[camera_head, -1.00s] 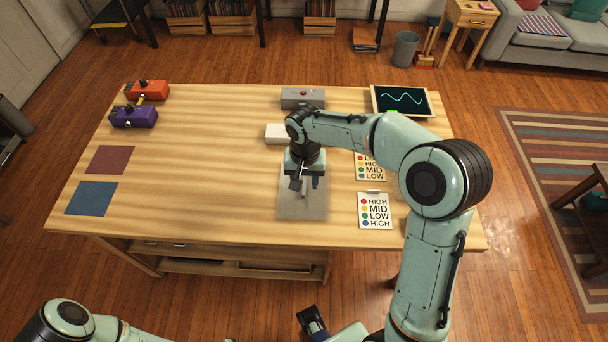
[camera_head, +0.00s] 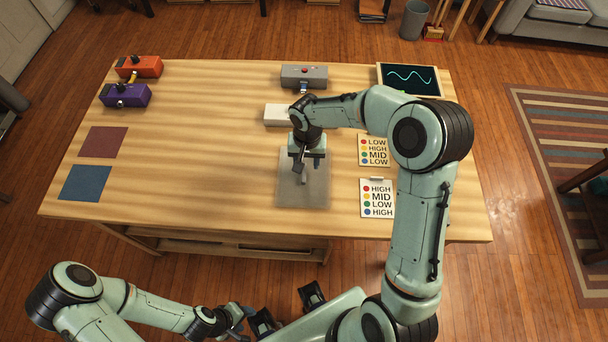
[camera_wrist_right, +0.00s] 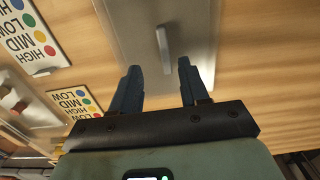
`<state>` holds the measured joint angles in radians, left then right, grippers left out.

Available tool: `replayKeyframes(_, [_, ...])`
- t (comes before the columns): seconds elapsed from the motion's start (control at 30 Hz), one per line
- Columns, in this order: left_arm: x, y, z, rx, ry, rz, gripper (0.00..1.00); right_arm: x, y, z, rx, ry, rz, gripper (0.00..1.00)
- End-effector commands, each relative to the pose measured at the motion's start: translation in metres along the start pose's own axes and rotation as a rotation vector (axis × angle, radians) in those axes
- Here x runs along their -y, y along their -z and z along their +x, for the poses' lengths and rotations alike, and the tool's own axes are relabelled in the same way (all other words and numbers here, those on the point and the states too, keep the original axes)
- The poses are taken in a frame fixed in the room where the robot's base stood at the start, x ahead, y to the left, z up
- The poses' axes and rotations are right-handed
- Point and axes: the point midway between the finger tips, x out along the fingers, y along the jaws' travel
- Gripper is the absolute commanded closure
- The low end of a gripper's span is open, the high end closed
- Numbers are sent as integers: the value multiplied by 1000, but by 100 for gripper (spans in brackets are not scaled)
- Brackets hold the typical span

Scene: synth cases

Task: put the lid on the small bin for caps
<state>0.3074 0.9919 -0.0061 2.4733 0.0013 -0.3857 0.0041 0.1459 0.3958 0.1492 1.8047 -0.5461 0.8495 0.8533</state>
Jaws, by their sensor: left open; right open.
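A grey rectangular sheet (camera_head: 316,192) lies on the table, right of the middle. In the right wrist view a pale narrow bar (camera_wrist_right: 164,50) is on this grey surface, in front of the fingers. I cannot tell whether it is a loose piece or a lid's handle. My right gripper (camera_head: 308,164) is over the sheet, open and empty; its two blue fingers (camera_wrist_right: 159,72) are apart, short of the bar. My left gripper (camera_head: 241,316) is open at the bottom, off the table's front. I cannot make out a bin for caps.
A white box (camera_head: 277,115) stands just behind the right gripper. A grey device (camera_head: 304,77) and a wave screen (camera_head: 409,79) are at the back. Label cards (camera_head: 377,198) lie right. Orange (camera_head: 140,66) and purple (camera_head: 125,96) boxes are far left. The table's middle-left is clear.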

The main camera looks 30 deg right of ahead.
Motion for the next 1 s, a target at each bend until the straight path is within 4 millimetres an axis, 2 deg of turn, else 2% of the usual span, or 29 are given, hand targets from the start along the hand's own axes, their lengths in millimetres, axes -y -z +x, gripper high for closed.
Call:
replayKeyframes(0.33, [-1,1,-2,-2,-1,1,48,7,-1,46,3,-2,-2,55])
replayKeyframes(0.63, [-1,1,-2,-2,-1,1,48,7,-1,52,0,0,0,55])
replayKeyframes(0.67, [-1,1,-2,-2,-1,1,48,7,-1,52,0,0,0,59])
replayKeyframes(0.7, [-1,1,-2,-2,-1,1,48,7,-1,52,0,0,0,72])
replayKeyframes(0.8, [-1,1,-2,-2,-1,1,48,7,-1,52,0,0,0,100])
replayKeyframes(1.0, [-1,1,-2,-2,-1,1,48,7,-1,51,0,0,-1,100])
